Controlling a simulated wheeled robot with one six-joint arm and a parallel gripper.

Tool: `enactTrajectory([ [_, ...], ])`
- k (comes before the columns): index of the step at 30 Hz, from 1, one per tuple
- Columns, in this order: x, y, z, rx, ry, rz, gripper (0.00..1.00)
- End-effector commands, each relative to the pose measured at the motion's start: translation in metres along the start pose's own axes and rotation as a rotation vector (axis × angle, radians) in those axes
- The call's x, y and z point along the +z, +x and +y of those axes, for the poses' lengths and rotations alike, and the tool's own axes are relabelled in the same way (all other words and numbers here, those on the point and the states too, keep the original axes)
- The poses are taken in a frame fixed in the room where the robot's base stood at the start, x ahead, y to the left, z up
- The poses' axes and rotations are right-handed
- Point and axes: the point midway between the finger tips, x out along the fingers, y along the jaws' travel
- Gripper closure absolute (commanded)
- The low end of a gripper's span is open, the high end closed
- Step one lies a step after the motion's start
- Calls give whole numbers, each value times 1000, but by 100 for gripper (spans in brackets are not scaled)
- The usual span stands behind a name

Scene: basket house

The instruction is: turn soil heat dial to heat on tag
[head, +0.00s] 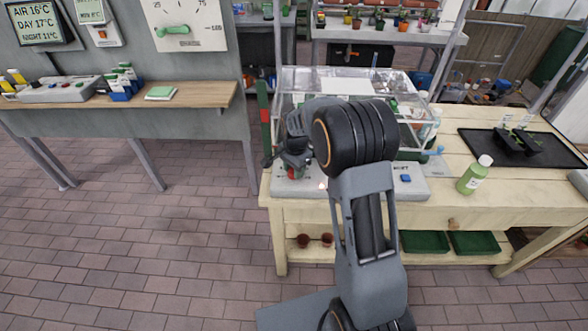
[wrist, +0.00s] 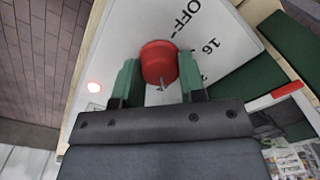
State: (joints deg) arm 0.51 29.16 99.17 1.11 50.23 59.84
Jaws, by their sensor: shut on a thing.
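The soil heat dial is a red round knob (wrist: 158,62) on a pale panel (wrist: 110,50), in the middle of the wrist view. My gripper (wrist: 158,72) has its two green fingers on either side of the knob and is shut on it. A small grey pointer shows at the knob's lower edge. The printed marks "OFF" and "16" show to the right of the knob; a heat mark or tag cannot be made out. In the head view, my gripper (head: 291,168) is over the panel's left end, and my arm hides much of the panel.
A small lit lamp (wrist: 94,87) is on the panel left of the knob. A clear propagator box (head: 345,85) stands behind the panel on the wooden bench (head: 360,215). A blue button (head: 405,178) and a green bottle (head: 474,175) are to the right. The brick floor at left is clear.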

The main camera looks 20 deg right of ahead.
Motion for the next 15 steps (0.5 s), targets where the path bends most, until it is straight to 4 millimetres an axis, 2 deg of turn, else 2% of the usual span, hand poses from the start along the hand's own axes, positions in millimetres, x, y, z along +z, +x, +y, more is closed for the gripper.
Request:
enactTrajectory([
  [6,0,-1,-1,-3,90,4,86],
  [15,0,-1,-1,-3,137,6,86],
])
